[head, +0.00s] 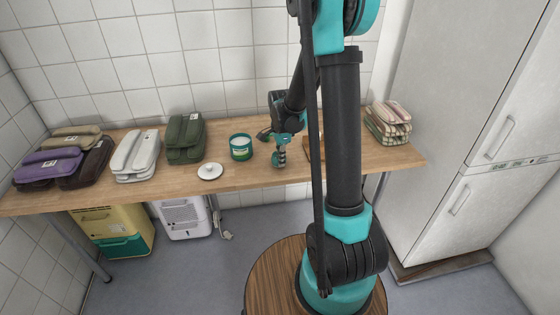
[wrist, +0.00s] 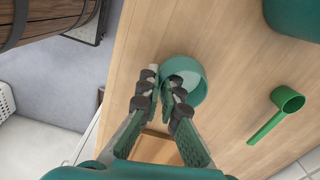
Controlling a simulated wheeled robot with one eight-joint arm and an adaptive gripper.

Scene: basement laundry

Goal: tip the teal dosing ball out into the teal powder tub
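The teal dosing ball (wrist: 193,73) is an open, round cup at my fingertips in the wrist view. My gripper (wrist: 162,82) has its fingers close together across the ball's near rim, one on the outer side and one reaching inside; it looks shut on the wall. In the head view my gripper (head: 280,152) points down over the table, with the ball (head: 278,161) low at its tips.
A green scoop (wrist: 289,101) lies beside the ball on the wooden table (head: 240,179). A white round lid (head: 210,171) lies left of the tub. Folded bundles, including a dark green one (head: 185,139), line the back left. A checked stack (head: 388,123) sits at right.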

